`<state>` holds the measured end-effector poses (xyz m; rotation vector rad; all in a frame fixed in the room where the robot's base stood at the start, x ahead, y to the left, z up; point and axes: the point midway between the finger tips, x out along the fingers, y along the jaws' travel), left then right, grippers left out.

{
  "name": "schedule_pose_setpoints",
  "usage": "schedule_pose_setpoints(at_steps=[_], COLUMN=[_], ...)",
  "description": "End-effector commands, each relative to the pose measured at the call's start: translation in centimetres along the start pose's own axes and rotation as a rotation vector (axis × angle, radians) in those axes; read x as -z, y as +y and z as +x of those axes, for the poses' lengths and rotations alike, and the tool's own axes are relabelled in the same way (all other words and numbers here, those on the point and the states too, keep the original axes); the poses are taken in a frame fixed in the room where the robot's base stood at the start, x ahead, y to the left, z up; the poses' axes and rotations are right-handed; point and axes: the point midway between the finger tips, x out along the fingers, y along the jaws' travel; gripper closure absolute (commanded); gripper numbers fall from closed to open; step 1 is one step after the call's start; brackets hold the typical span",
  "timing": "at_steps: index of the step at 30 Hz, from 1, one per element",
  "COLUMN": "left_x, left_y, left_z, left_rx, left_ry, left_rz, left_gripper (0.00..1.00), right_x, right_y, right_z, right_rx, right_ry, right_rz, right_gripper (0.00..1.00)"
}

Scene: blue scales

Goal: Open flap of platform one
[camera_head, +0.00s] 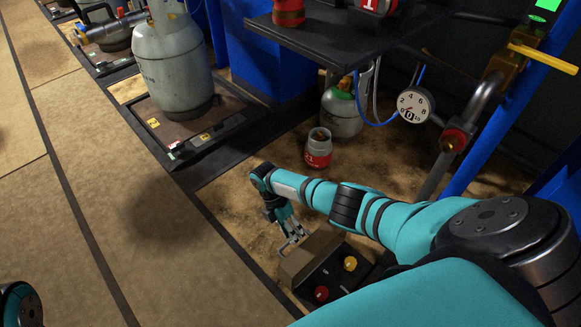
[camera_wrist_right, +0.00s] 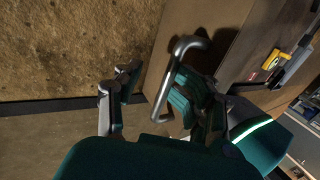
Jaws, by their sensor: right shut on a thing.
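A brown flap (camera_head: 306,256) with a metal handle sits over a dark box with a red knob and a yellow knob at the lower middle of the head view. In the wrist view the bent metal handle (camera_wrist_right: 181,62) stands out from the brown flap (camera_wrist_right: 203,20). My right gripper (camera_head: 291,234) reaches down to the handle, and it also shows in the wrist view (camera_wrist_right: 157,88). It is shut on the handle, though its fingers partly hide the contact. The flap appears down on the box. My left gripper is not in view.
A large grey gas cylinder (camera_head: 172,62) stands on a dark scale platform (camera_head: 238,104) at the upper left. A dark table (camera_head: 345,34), a dial gauge (camera_head: 414,104) and blue posts lie beyond. Left floor is clear.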

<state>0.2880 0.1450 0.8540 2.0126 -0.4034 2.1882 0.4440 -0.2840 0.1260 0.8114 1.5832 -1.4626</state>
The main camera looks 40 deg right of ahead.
Motion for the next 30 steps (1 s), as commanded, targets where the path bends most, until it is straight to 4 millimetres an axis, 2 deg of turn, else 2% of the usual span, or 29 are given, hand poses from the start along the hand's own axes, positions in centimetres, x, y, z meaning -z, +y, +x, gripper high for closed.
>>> schedule_pose_setpoints(at_steps=[5,8,15,21,25,30], left_x=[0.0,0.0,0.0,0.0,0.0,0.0], left_y=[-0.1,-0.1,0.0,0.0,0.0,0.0], left_z=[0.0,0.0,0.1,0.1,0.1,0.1], left_rx=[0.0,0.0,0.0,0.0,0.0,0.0], left_ry=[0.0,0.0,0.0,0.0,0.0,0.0], left_rz=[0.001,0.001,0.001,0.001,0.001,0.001], left_gripper=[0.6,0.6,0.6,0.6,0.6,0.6], right_x=[-0.1,-0.1,0.0,0.0,0.0,0.0], right_y=[0.2,0.2,0.2,0.1,0.0,0.0], right_z=[-0.9,-2.5,-7.7,-10.9,-11.8,-12.1], right_rx=[-0.009,-0.011,-0.007,-0.004,-0.001,0.0], right_ry=[0.0,0.0,0.0,-0.001,0.0,-0.001], right_rz=[0.001,-0.001,0.001,0.001,0.0,0.0], right_gripper=[0.66,0.66,0.66,0.66,0.66,0.66])
